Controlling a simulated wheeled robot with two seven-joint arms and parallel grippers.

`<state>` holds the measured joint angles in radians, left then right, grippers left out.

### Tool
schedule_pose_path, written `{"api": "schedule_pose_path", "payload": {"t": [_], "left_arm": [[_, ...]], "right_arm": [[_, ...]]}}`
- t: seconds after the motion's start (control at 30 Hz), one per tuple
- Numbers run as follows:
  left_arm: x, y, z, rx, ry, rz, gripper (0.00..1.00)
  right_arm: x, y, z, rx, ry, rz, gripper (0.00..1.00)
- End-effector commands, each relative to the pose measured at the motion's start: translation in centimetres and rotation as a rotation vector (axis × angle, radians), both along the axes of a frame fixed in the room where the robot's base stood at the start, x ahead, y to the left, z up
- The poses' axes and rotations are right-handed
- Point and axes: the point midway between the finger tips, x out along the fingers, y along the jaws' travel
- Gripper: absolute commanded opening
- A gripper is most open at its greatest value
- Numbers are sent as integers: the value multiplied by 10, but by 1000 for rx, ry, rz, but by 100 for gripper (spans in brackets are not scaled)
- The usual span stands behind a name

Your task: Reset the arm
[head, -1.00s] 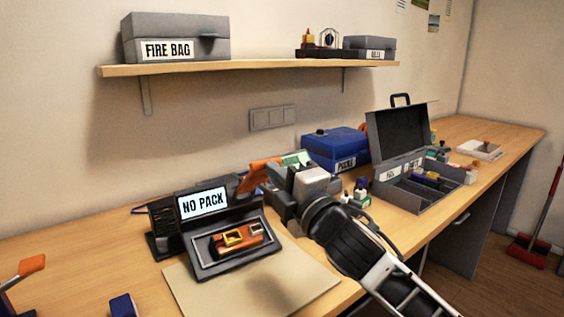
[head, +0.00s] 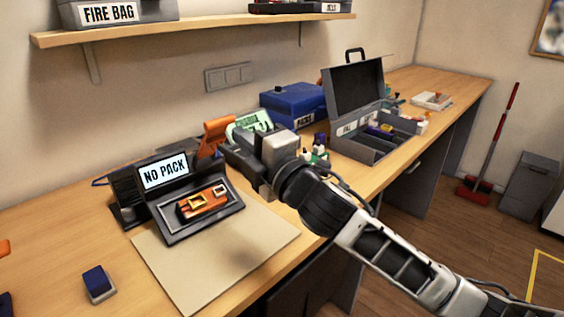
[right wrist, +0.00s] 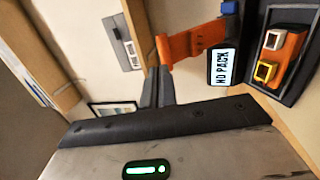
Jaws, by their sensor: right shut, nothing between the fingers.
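My right gripper (head: 213,137) reaches in from the right over the bench in the head view. The tester's tray (head: 179,233) holds an orange part (head: 204,203) with yellow and white squares, which also shows in the right wrist view (right wrist: 281,55). I cannot tell whether the fingers touch anything. My left gripper is not in view.
A beige mat (head: 217,262) lies bare before the tester. A blue block (head: 98,284) sits at the front left. Behind my right arm stand a blue box (head: 293,102) and an open grey case (head: 352,90). A shelf (head: 200,28) hangs above. The bench's front left is mostly clear.

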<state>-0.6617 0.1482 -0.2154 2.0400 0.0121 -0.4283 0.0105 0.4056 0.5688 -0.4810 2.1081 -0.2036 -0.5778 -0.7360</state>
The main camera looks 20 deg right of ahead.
Motion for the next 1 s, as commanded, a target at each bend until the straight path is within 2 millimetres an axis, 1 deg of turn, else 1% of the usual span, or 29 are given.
{"api": "schedule_pose_path", "payload": {"t": [0.03, 0.1, 0.2, 0.33, 0.5, 0.67, 0.73, 0.77, 0.87, 0.97, 1.0], "left_arm": [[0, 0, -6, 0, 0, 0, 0], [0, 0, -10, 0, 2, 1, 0], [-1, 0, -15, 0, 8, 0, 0], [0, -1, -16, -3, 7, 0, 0], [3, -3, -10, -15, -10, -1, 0], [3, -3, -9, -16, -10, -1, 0], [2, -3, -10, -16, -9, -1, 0], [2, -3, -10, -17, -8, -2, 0], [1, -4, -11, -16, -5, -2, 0], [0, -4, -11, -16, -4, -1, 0], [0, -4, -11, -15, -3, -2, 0]], "right_arm": [[-13, -4, -5, -3, -1, 1, 0], [-30, -9, -7, -2, 0, 2, 0], [-51, -15, -8, -4, 0, 1, 0], [-73, -21, -9, -2, -1, 2, 0], [-88, -27, -10, -2, -1, 0, 0], [-92, -28, -9, 0, 0, -1, 0], [-91, -29, -15, 24, 25, -9, 0], [-91, -31, -21, 47, 51, -18, 0], [-93, -40, -59, 191, 212, -85, 0], [-108, -53, -122, 412, 466, -210, 0], [-118, -57, -149, 505, 574, -271, 0]]}}
